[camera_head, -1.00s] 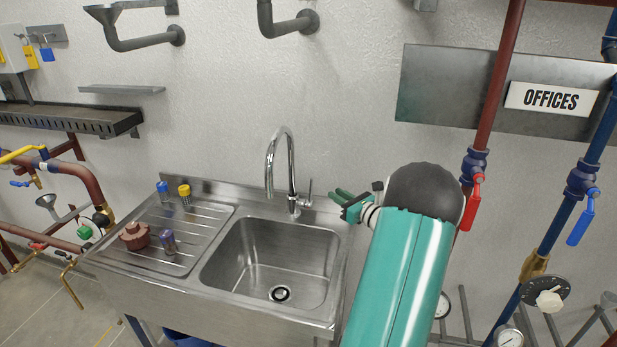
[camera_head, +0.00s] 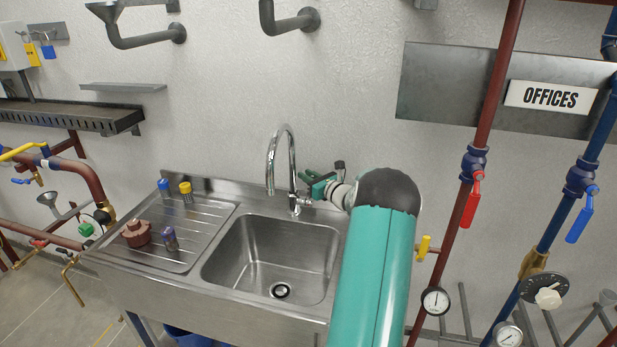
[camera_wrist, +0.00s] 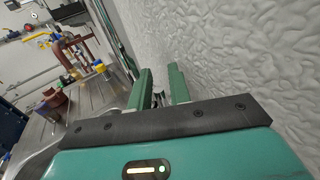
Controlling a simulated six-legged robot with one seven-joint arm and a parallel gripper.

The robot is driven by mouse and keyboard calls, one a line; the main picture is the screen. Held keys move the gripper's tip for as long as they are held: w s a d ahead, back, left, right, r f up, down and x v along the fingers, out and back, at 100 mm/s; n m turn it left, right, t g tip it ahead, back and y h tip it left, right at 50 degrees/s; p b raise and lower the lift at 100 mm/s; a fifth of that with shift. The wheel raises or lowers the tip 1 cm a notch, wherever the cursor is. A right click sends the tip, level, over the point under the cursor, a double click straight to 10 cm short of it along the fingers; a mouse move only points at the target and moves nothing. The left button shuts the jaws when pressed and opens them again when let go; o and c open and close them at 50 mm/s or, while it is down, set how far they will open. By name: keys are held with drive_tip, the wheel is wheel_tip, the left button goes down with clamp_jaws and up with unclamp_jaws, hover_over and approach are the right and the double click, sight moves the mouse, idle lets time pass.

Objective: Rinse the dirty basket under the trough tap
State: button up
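The trough tap (camera_head: 271,165) is a chrome gooseneck at the back of a steel sink (camera_head: 268,262). No water shows from its spout. On the ribbed drainboard left of the basin, a small dark cylinder with a purple top (camera_head: 170,239) looks like the dirty basket, though this is not certain. My gripper (camera_head: 308,181) is just right of the tap's neck, near its side lever. In the wrist view my gripper's two green fingers (camera_wrist: 160,88) stand apart. A small dark part shows between them; I cannot tell if they touch it. The lever is largely hidden.
A brown knobbed fitting (camera_head: 137,234), a blue-topped piece (camera_head: 164,187) and a yellow-topped piece (camera_head: 186,190) also stand on the drainboard. The basin is empty. The wall is close behind the tap. Pipes with a red-handled valve (camera_head: 472,200) rise to the right.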

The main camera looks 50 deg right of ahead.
drive_tip(key=shift+c, duration=0.2)
clamp_jaws()
drive_tip(key=shift+s+a+n+t, duration=0.25)
drive_tip(key=shift+a+n+t, duration=0.15)
drive_tip(key=shift+a+n, duration=0.25)
drive_tip(key=shift+d, duration=0.1)
drive_tip(key=shift+o, duration=0.2)
unclamp_jaws()
drive_tip(key=s+a+f, duration=0.1)
drive_tip(key=s+a, duration=0.1)
drive_tip(key=s, duration=1.1)
drive_tip(key=shift+s+a, duration=0.25)
drive_tip(key=shift+s, duration=0.05)
